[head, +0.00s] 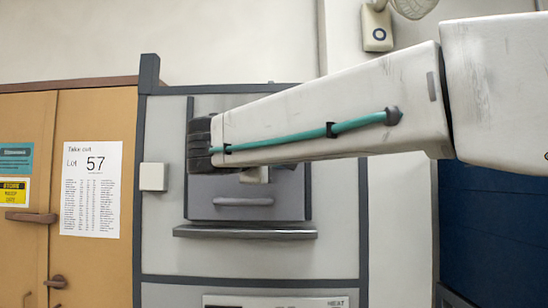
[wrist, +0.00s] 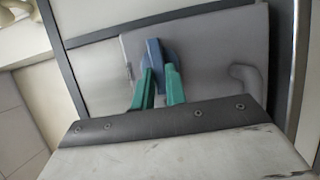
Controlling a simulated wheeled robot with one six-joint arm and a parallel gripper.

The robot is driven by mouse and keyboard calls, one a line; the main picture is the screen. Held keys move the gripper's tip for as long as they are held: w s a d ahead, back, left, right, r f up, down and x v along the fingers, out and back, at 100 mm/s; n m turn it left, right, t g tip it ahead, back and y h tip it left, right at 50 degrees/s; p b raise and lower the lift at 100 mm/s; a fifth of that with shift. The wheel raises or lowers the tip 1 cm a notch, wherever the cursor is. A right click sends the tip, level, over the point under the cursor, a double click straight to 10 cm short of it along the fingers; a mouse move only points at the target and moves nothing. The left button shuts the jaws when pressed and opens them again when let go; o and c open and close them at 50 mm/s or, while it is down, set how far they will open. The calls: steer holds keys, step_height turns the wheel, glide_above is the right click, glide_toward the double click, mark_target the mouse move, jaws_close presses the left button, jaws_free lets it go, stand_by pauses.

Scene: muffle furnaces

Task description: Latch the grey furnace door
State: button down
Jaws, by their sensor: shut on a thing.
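The grey furnace door (head: 290,198) is a grey panel with a bar handle (head: 243,201) near its bottom. It looks flat against the furnace front; my arm covers its upper part. The door also fills much of the wrist view (wrist: 215,50), with its handle (wrist: 246,80) at right, apart from my fingers. My gripper (wrist: 160,78) shows there with two green fingers closed together on a blue part (wrist: 166,50) in front of the door. This part looks like the latch lever, and its far end is hard to make out. In the head view my arm hides the fingers.
A grey ledge (head: 245,233) juts out below the door. A white box (head: 153,177) is on the furnace front at left. An orange cabinet (head: 95,255) stands to the left. A control panel (head: 280,300) sits below the ledge.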

steer(key=c, duration=1.4)
jaws_free()
steer(key=shift+c, duration=0.2)
steer(key=v, duration=0.7)
steer(key=shift+s+a, duration=0.2)
steer(key=shift+s, duration=0.15)
steer(key=shift+f, duration=0.15)
